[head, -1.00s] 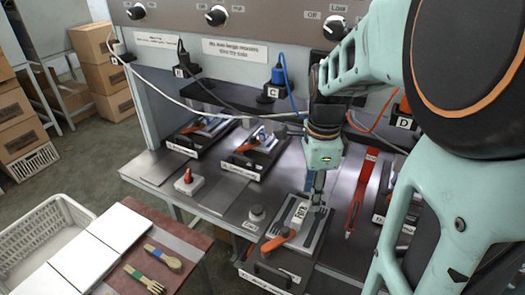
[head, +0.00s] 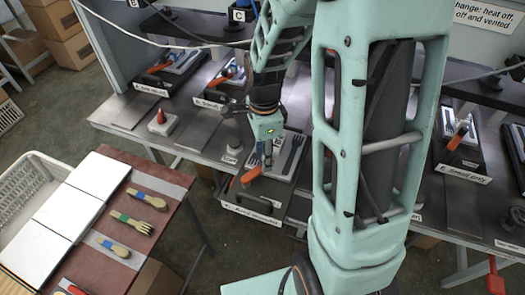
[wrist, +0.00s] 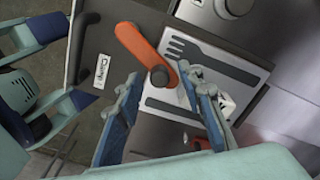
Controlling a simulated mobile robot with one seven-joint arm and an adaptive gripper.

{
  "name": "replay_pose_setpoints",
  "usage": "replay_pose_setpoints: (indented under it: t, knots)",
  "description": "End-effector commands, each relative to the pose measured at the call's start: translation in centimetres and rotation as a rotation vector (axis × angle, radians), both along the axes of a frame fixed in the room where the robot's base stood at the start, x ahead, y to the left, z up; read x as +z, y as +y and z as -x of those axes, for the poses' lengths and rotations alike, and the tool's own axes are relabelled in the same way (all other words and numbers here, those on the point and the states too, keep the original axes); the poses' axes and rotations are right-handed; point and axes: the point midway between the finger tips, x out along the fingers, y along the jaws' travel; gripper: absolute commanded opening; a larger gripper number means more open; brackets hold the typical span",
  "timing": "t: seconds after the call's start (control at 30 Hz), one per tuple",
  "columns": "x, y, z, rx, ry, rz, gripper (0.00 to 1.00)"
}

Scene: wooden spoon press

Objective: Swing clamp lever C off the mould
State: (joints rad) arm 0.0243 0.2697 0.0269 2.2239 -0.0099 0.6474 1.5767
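The orange clamp lever (head: 250,175) is at the front of the mould on the nearest press tray. In the wrist view the lever (wrist: 138,45) runs from a dark round pivot at the mould's edge out over the dark tray. The pale mould plate (wrist: 207,52) has dark fork-shaped cavities. My gripper (head: 265,158) points down just above the mould, close to the lever. In the wrist view my gripper (wrist: 158,78) has its blue fingers spread apart, one on each side of the pivot area. Nothing is between them; contact with the lever cannot be told.
The dark tray (wrist: 92,70) has a "Clamp" label and a black handle. A grey knob (head: 233,147) and a red-topped switch (head: 160,121) stand on the bench to the left. Other presses line the back.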

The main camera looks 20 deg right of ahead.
Motion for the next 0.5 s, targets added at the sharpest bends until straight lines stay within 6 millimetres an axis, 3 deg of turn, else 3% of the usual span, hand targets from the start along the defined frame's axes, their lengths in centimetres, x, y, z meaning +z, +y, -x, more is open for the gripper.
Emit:
replay_pose_setpoints:
  t: [0.37,0.5]
  knots:
    - [-0.6,-0.03,0.0,0.0,0.0,0.0,0.35]
    - [-0.59,-0.03,0.0,0.0,0.0,0.0,0.2]
